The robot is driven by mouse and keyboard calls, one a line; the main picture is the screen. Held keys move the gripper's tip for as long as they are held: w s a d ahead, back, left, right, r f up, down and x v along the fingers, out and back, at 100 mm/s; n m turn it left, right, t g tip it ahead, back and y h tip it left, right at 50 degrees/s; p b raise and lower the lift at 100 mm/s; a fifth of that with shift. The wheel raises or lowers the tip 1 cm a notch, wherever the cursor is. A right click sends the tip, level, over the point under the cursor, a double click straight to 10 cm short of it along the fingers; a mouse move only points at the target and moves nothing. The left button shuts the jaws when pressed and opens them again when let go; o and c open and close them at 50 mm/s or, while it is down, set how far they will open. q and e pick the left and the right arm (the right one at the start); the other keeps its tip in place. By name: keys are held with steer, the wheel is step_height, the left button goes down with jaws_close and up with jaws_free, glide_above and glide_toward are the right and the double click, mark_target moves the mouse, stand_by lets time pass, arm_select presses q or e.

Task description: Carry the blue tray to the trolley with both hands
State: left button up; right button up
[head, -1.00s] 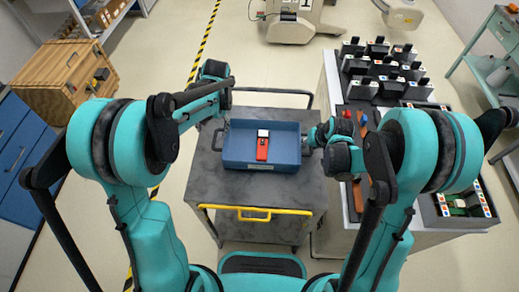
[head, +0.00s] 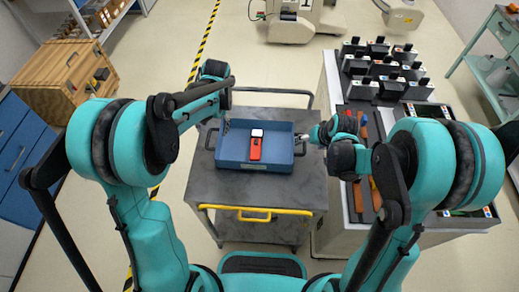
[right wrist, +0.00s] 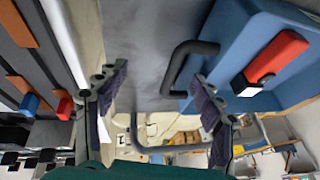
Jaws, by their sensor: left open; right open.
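The blue tray (head: 233,150) rests on the dark top of the trolley (head: 262,193). A red object with a white end (head: 256,148) lies in it. The tray's black right handle shows in the right wrist view (right wrist: 184,66). My right gripper (head: 303,138) is at the tray's right side. In the right wrist view my right gripper (right wrist: 158,100) has its fingers apart with nothing between them; the handle is near the right-hand finger, not enclosed. My left gripper (head: 223,126) is at the tray's left side by its left handle (head: 211,139); its fingertips are small and partly hidden.
The trolley has a yellow front handle (head: 255,211). A grey counter (head: 336,205) with rows of dark devices (head: 378,67) stands close on the right. A wooden crate (head: 66,80) stands on the left. Floor (head: 150,225) is clear left of the trolley.

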steer(key=v, duration=0.9)
steer(key=shift+s+r, duration=0.15)
steer(key=shift+r, duration=0.2)
